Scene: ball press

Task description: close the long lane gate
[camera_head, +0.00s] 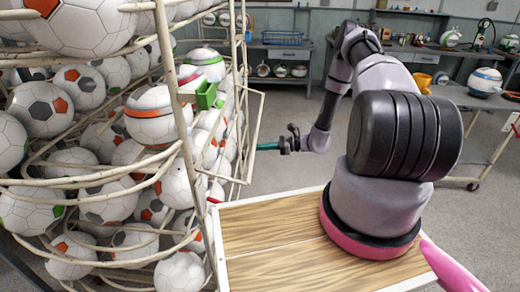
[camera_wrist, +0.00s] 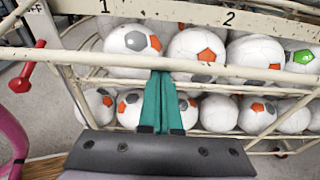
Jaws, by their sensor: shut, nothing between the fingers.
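A tall cream wire rack (camera_head: 185,110) full of footballs stands at the left of the head view. A cream tube frame (camera_head: 262,105) juts from its right side; I cannot tell whether this is the long lane gate. My gripper (camera_head: 259,147) has teal fingers, shut and empty, pointing left at this side. In the wrist view the fingers (camera_wrist: 161,76) end at a long cream rail (camera_wrist: 225,70) across the rack; whether they touch it is unclear. Behind is a rail marked 1 and 2 (camera_wrist: 190,12), with balls (camera_wrist: 197,50) below it.
A green bracket (camera_head: 206,95) sits on the rack. A red handle (camera_wrist: 27,68) shows at the left of the wrist view. A wooden-topped platform (camera_head: 270,238) lies under my arm.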

